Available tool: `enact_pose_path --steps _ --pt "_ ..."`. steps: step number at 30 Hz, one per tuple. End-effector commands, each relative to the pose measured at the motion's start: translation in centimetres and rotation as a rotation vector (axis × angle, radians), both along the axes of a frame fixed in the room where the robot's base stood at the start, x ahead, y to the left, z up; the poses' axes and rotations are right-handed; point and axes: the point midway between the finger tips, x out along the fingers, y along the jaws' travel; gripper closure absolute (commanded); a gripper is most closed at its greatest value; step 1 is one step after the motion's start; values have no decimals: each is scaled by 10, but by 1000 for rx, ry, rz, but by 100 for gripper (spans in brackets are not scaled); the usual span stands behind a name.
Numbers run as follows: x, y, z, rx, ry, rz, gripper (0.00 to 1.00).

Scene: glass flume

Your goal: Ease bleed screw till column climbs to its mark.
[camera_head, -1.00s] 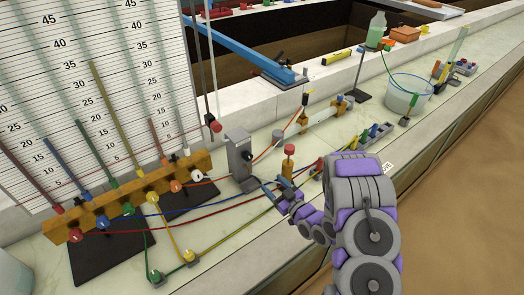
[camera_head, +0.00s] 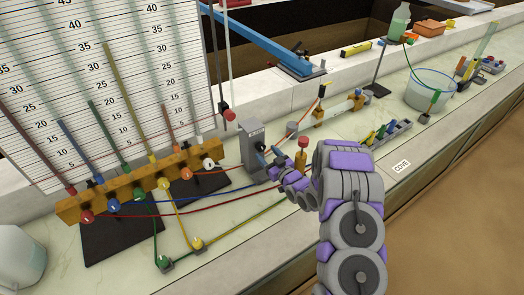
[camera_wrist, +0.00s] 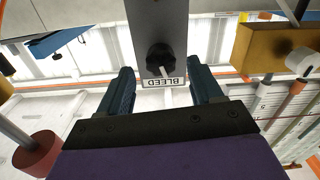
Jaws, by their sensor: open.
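The bleed block (camera_head: 252,140) is a grey upright post beside the coloured columns. In the wrist view the bleed block (camera_wrist: 160,20) carries a black bleed screw (camera_wrist: 160,56) with a pale pointer, above an upside-down BLEED label. My gripper (camera_head: 272,155) is at the block's front face. The wrist view shows my gripper (camera_wrist: 163,76) open, one blue finger on each side of the screw; contact cannot be told. Coloured columns rise on the ruled board (camera_head: 150,60); the yellow column (camera_head: 125,105) is tallest. Which mark applies is unclear.
A brass manifold (camera_head: 130,188) with coloured knobs runs under the board. Coloured tubes cross the bench to my gripper's left. A red-capped post (camera_head: 302,150) stands close to its right. A clear tub (camera_head: 430,92) and a green bottle (camera_head: 399,24) stand farther right.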

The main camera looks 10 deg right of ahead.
Motion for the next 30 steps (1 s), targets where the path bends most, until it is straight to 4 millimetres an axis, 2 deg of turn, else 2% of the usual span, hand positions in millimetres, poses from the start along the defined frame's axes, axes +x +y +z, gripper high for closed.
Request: enact_pose_path --steps 3,9,20,30 --pt "18 10 1 -1 -7 3 35" --pt "33 17 0 -3 -1 1 35" --pt "37 17 1 -1 -2 -1 35" --pt "37 17 0 -1 -2 -1 67"
